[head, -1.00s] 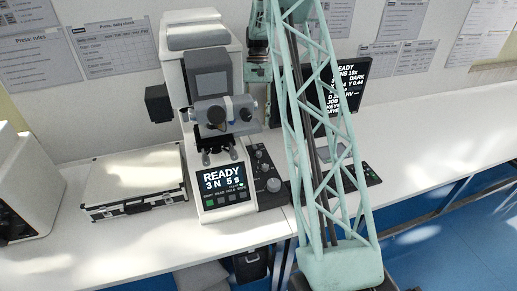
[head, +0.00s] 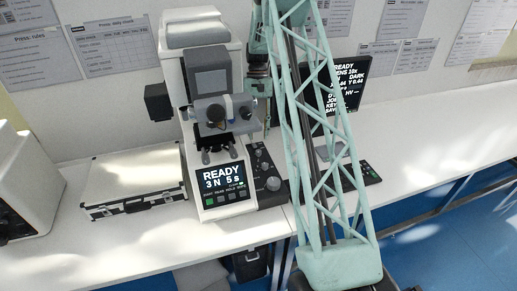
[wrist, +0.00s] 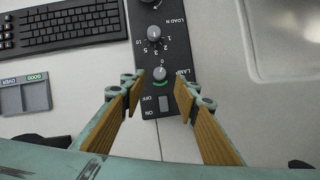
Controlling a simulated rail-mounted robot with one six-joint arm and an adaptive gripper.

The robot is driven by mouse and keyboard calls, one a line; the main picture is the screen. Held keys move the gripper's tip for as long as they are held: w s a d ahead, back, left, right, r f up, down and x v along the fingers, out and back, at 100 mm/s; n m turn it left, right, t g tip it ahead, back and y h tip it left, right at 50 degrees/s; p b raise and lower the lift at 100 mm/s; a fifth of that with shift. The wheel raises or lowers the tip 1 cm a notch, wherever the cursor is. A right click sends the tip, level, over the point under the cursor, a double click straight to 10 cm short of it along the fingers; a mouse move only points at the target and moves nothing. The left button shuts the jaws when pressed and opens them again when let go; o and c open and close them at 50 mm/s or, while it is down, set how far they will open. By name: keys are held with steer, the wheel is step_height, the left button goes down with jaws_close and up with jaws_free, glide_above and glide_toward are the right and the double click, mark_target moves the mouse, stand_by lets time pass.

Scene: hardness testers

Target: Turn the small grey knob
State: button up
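A small grey knob (wrist: 160,74) with a white mark, labelled LAMP, sits on the dark control panel (wrist: 178,58) in the wrist view. A green arc runs beside it. My gripper (wrist: 159,85) is open, with its wood-coloured finger pads on either side of this knob. No contact with the knob shows. A second grey knob (wrist: 154,33), labelled LOAD N, lies farther up the same panel. In the head view the panel stands right of the tester's READY screen (head: 223,178), with a larger grey knob (head: 273,184) at its front.
A keyboard (wrist: 70,24) and a grey tray (wrist: 25,97) lie to the left in the wrist view. The tester body (head: 202,85) stands beside the panel. A silver case (head: 135,180) stands left.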

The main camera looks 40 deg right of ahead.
mark_target(258, 151)
steer(key=shift+x, duration=3.65)
steer(key=shift+c, duration=0.5)
steer(key=c, duration=0.8)
